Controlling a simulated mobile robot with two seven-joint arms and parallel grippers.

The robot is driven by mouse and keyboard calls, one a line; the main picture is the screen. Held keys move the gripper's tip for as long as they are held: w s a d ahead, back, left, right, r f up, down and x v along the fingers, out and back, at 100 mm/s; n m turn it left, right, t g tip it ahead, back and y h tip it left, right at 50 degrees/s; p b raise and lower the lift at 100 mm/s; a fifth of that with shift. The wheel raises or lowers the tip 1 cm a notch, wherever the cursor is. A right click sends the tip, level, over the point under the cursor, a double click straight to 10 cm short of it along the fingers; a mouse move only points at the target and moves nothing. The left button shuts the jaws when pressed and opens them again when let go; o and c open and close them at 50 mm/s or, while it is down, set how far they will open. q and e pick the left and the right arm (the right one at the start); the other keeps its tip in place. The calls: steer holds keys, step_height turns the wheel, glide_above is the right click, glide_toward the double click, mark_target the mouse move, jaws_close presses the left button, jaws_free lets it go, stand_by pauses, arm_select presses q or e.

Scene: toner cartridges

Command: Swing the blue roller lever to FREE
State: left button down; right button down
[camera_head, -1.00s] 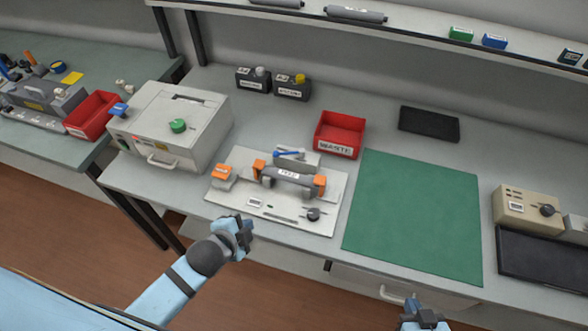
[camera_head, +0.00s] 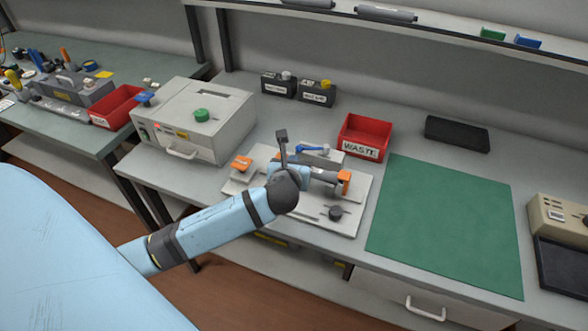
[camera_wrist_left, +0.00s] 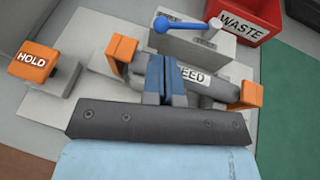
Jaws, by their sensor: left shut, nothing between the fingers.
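The blue roller lever (camera_head: 312,149) sits on a grey block at the back of the white fixture plate (camera_head: 350,220). In the left wrist view the lever (camera_wrist_left: 182,22) points right from its round blue knob to a pale end. My left gripper (camera_wrist_left: 165,65) is shut and empty, over the grey roller labelled FEED (camera_wrist_left: 205,82), short of the lever. I cannot tell whether it touches the roller. In the head view my left wrist and gripper (camera_head: 292,176) cover much of the roller. My right gripper is out of view.
Orange end clips (camera_wrist_left: 121,52) flank the roller; an orange HOLD block (camera_wrist_left: 33,62) stands at left. A red WASTE bin (camera_head: 365,137) stands behind right. A grey machine (camera_head: 200,125) with a green knob is at left. The green mat (camera_head: 445,225) is clear.

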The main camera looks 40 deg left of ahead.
mark_target(297, 151)
arm_select(q)
steer(key=x, duration=0.5)
steer(key=shift+w+a+r+p, duration=0.25)
steer(key=shift+a+r+p, duration=0.05)
steer(key=shift+p, duration=0.75)
steer(key=shift+a+f, duration=0.1)
steer(key=shift+a, duration=0.05)
steer(key=shift+f, duration=0.2)
